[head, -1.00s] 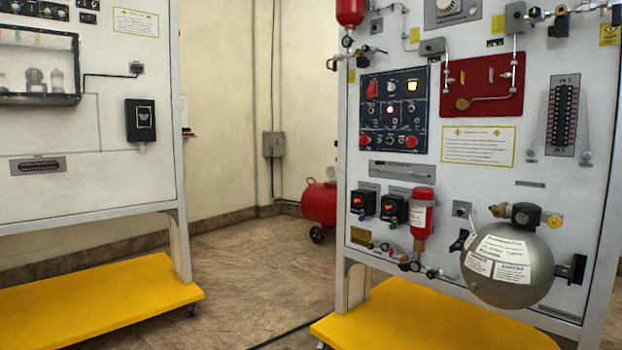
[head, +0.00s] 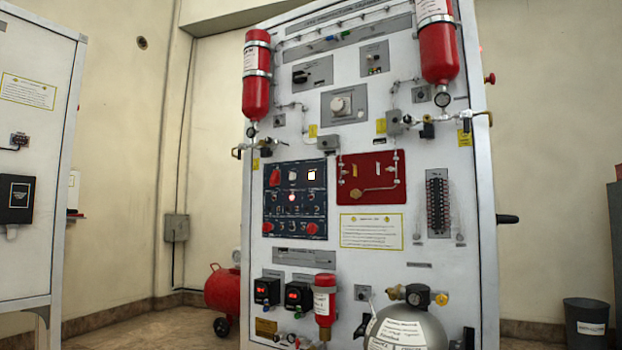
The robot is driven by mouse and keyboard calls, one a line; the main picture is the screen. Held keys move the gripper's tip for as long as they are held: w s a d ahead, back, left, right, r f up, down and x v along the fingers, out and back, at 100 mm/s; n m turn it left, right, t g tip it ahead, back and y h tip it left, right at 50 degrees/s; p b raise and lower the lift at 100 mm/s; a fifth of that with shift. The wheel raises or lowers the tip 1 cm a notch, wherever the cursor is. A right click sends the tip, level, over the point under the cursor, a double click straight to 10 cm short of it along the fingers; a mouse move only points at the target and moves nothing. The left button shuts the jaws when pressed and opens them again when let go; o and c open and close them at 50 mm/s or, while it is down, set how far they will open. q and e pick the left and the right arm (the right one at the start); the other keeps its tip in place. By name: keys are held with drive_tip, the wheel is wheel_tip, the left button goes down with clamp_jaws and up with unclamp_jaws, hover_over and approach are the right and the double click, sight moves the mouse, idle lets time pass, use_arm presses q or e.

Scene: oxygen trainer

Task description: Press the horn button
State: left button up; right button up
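The trainer board (head: 430,110) stands upright in the middle of the head view. A dark blue control panel (head: 295,216) sits on its left half, with small switches and lamps. On the panel are a red control (head: 275,176) at the upper left, a lit white-yellow square (head: 311,174) at the upper right, a glowing red lamp (head: 291,197) in the middle, and two red knobs or buttons at the bottom, left (head: 268,227) and right (head: 312,228). The labels are too small to read, so I cannot tell which control is the horn button. Neither gripper is in view.
Two red cylinders, left (head: 256,85) and right (head: 438,50), hang high on the board. A grey tank (head: 400,330) and a red bottle (head: 324,303) stick out low down. Another white board (head: 30,150) stands at left. A red compressor (head: 221,290) and dark bin (head: 586,322) stand behind.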

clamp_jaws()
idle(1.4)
